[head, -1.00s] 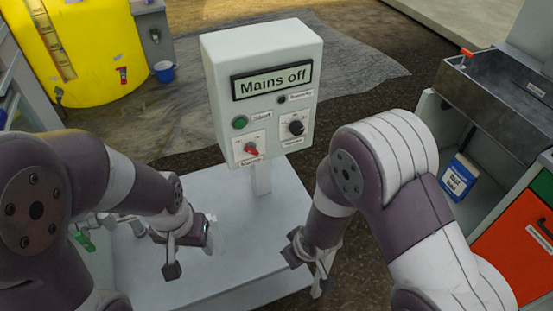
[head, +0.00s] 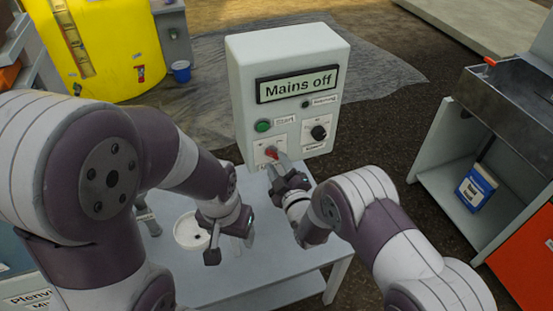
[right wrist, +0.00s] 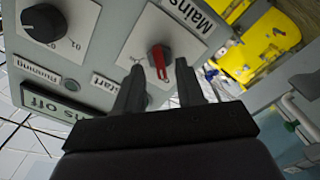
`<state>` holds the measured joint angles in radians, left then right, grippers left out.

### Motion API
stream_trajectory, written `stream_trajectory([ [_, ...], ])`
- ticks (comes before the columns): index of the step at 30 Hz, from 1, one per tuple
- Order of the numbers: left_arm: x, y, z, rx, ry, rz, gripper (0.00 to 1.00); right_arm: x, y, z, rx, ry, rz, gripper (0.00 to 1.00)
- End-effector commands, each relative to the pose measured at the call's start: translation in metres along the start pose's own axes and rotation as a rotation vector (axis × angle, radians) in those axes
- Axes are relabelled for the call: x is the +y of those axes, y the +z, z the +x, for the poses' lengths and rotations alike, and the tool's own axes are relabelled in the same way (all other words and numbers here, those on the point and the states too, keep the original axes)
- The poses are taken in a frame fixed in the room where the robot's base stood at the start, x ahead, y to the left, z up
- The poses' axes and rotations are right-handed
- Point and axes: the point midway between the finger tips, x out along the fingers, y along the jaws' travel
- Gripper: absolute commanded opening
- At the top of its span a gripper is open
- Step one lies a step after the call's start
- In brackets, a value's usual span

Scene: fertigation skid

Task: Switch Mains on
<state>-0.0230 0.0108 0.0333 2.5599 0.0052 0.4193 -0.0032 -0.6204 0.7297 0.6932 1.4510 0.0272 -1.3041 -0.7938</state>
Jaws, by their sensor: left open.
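In the right wrist view, the red switch knob (right wrist: 161,62) appears between the two finger tips. My right gripper (head: 278,166) is at the switch with fingers apart, one on each side of the knob (right wrist: 158,78); I cannot tell whether they touch it. My left gripper (head: 231,250) is open and empty above the table, below and left of the box.
A green Start button (head: 263,126) and a black selector knob (head: 319,132) share the panel. A white round container (head: 190,232) is on the grey table (head: 285,275) beside my left gripper. A yellow tank (head: 105,50) is at back left. A metal sink unit (head: 500,105) stands right.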

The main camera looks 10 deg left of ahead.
Motion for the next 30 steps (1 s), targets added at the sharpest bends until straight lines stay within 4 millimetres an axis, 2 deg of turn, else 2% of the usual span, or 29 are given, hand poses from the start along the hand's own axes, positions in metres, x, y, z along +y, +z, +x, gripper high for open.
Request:
stream_trajectory([
  [5,0.000,0.000,-0.002,0.000,0.000,0.000,0.67,0.000,0.000,0.018,0.000,0.000,0.000,0.38],
  [13,0.000,0.000,-0.002,0.000,0.000,0.000,0.67,0.000,0.000,0.021,-0.001,-0.001,0.001,0.38],
  [16,0.000,0.000,-0.002,0.000,0.000,0.000,0.67,0.000,0.000,0.020,-0.001,-0.001,0.001,0.06],
  [17,0.000,0.000,-0.002,0.000,0.000,0.000,0.67,0.000,0.000,0.020,-0.001,-0.001,0.001,0.00],
  [30,0.000,0.001,0.005,0.000,0.000,0.000,0.67,-0.001,0.001,0.020,0.000,0.000,0.061,0.00],
])
